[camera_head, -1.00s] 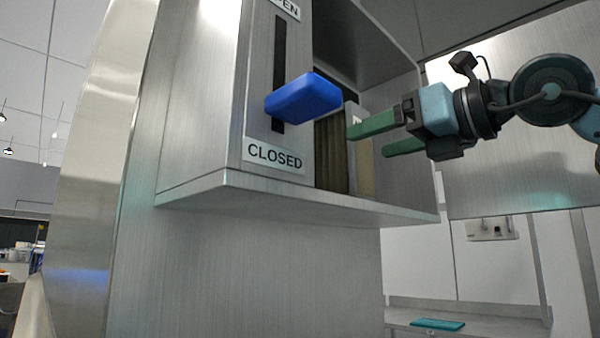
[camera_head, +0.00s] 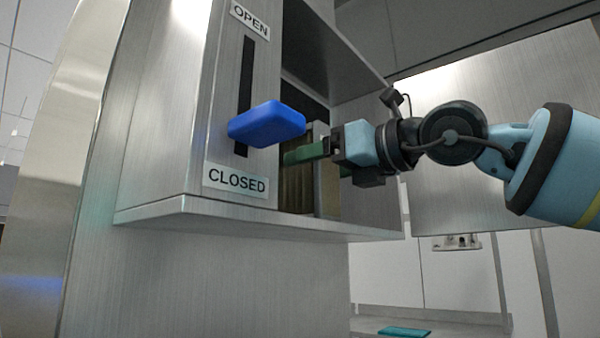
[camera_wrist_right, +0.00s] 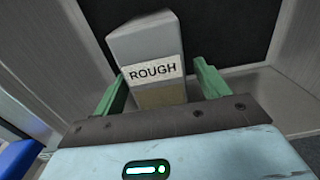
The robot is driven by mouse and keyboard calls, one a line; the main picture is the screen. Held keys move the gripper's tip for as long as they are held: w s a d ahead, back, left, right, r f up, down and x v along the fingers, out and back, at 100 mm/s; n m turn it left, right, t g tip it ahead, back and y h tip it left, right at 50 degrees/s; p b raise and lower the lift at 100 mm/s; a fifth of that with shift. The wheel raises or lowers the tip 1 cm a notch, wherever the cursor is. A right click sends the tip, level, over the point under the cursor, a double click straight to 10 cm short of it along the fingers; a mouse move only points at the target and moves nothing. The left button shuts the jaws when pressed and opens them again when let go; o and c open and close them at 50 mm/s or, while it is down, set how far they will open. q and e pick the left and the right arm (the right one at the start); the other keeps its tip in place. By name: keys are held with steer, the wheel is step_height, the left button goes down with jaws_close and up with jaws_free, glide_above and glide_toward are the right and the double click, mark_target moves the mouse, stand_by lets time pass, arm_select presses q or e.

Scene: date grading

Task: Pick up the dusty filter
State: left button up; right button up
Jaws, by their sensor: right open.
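A grey filter block (camera_wrist_right: 150,48) with a label reading "ROUGH" stands inside the housing in the right wrist view, with a tan strip below the label. In the head view a filter with brownish pleats (camera_head: 296,190) and a pale end face (camera_head: 328,192) sits in the open bay. My right gripper (camera_head: 318,164) is open at the bay, partly in front of the filter. In the wrist view its green fingers (camera_wrist_right: 160,88) lie on either side of the block, with gaps showing. My left gripper is not in view.
A blue handle (camera_head: 266,124) sits low on a slot between "OPEN" and "CLOSED" labels, left of the bay. The metal housing (camera_head: 160,215) has a ledge below and a side wall right of the bay. A teal flat object (camera_head: 404,332) lies on a low counter.

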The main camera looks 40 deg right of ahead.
steer(key=shift+w+a+r, duration=0.1)
steer(key=shift+w+a, duration=0.05)
steer(key=shift+w, duration=1.45)
steer(key=shift+c, duration=0.3)
steer(key=c, duration=1.1)
steer(key=s+d+r, duration=0.1)
steer(key=s+d, duration=0.2)
steer(key=s, duration=0.1)
steer(key=s+d+r, duration=0.2)
steer(key=s+d, duration=0.1)
steer(key=s, duration=0.2)
steer(key=s+d+r, duration=0.2)
steer(key=s+d, duration=0.1)
steer(key=s, duration=0.1)
steer(key=shift+s, duration=0.15)
